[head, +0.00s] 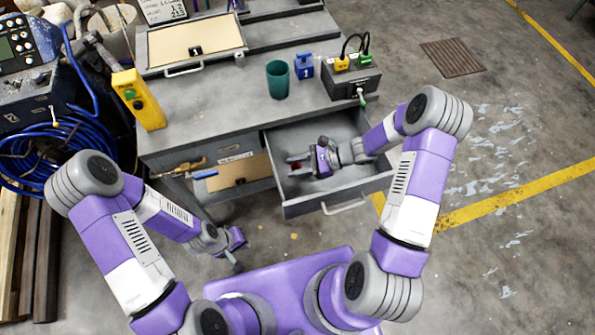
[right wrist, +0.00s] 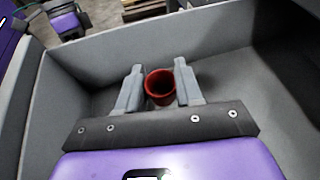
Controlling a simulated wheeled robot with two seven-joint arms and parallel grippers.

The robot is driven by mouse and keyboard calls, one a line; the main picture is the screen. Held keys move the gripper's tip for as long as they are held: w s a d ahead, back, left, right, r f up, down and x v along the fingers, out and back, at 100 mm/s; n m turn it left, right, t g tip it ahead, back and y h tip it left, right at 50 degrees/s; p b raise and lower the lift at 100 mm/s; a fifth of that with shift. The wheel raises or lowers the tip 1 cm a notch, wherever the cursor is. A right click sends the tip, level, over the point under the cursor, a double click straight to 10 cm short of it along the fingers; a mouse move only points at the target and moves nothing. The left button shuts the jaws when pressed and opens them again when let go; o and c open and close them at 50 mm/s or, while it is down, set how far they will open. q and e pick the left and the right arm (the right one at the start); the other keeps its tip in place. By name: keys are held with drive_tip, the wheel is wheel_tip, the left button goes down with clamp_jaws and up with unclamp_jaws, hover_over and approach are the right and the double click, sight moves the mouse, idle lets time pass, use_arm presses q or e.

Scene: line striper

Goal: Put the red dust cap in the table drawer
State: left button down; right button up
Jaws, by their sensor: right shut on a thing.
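The table drawer (head: 338,196) is pulled open at the front of the grey workbench, and its walls (right wrist: 80,75) surround my right gripper in the right wrist view. My right gripper (head: 299,166) is down inside the drawer, towards its left side. It is shut on the red dust cap (right wrist: 160,86), which shows as a round, hollow red cup between the two grey fingers (right wrist: 159,70). In the head view only a small red bit of the cap (head: 296,165) shows. My left gripper (head: 236,261) hangs low in front of the bench, away from the drawer; its finger opening is unclear.
On the benchtop (head: 215,105) stand a green cup (head: 278,80), a blue padlock-like block (head: 304,66), a dark box with cables (head: 350,78) and a yellow pendant (head: 138,98). A clamp-like tool (head: 192,170) juts from the bench front. Blue cable coils (head: 40,150) lie left.

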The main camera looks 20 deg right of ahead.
drive_tip(key=shift+f+b, duration=0.55)
drive_tip(key=shift+f, duration=1.15)
drive_tip(key=shift+f, duration=0.15)
drive_tip(key=o, duration=1)
drive_tip(key=shift+r, duration=0.25)
drive_tip(key=p+v, duration=0.2)
drive_tip(key=v, duration=1)
drive_tip(key=shift+p, duration=0.4)
